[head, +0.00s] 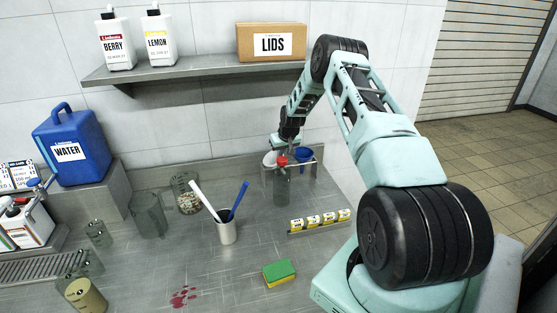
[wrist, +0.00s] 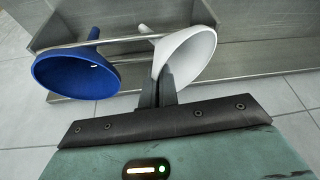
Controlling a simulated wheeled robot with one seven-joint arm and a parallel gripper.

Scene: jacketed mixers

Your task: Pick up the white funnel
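The white funnel (wrist: 190,55) sits in a wire rack, mouth toward the camera in the wrist view, with its stem behind the rail. In the head view the white funnel (head: 269,158) is partly hidden by my gripper and a red-topped bottle. My gripper (wrist: 164,75) is at the funnel's near left rim. Its two dark fingers are close together, with the rim's edge between them. In the head view my gripper (head: 284,143) points down at the rack. The funnel appears still seated in the rack.
A blue funnel (wrist: 77,73) hangs close left of the white one in the wrist view. A red-topped bottle (head: 281,186) stands just in front of the rack (head: 318,164). A row of small yellow-and-white items (head: 320,220) and a sponge (head: 279,272) lie nearer. A shelf (head: 190,71) is above.

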